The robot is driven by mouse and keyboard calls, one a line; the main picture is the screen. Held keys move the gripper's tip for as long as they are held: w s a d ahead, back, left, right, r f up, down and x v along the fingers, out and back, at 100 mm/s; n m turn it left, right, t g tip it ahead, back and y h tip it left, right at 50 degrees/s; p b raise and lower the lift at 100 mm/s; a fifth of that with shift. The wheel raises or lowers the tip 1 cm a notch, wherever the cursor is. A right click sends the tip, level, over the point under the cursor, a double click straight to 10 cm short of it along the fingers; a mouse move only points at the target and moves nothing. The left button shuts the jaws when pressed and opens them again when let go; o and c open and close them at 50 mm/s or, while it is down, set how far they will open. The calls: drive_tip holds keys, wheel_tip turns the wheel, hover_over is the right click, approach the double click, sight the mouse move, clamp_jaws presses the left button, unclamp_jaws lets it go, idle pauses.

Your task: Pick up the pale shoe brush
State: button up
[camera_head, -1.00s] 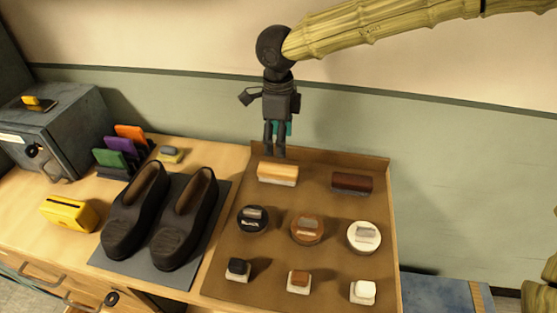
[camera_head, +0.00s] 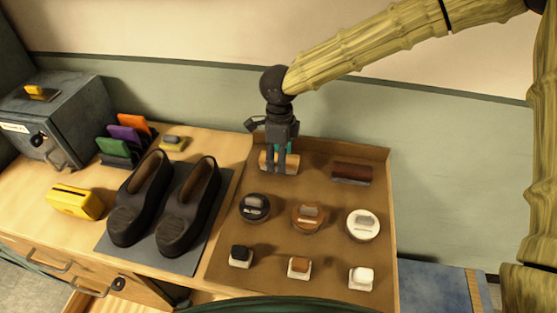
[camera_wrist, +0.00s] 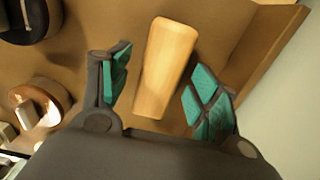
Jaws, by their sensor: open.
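The pale shoe brush (camera_head: 291,162) is a light wooden block at the back left of the brown tray (camera_head: 228,250). My gripper (camera_head: 277,162) hangs over it, pointing down, and hides its middle in the head view. In the wrist view the brush (camera_wrist: 166,65) lies between the two spread fingers of my gripper (camera_wrist: 162,92), lengthwise along the gap. The teal finger pads stand on either side, with visible space between each pad and the brush. The gripper is open and empty. Bristles under the brush are hidden now.
A dark brown brush (camera_head: 351,172) lies to the right, near the tray's raised back edge. Round polish tins, such as the black one (camera_head: 254,207), and small daubers, such as the white one (camera_head: 361,278), stand in front. Black shoes (camera_head: 187,207) on a grey mat stand left.

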drive_tip(key=shift+f, duration=0.3)
drive_tip(key=shift+c, duration=0.3)
drive_tip(key=c, duration=1.1)
wheel_tip(320, 180, up, 10)
drive_tip(key=shift+r+b, duration=0.1)
drive_tip(key=shift+b, duration=0.55)
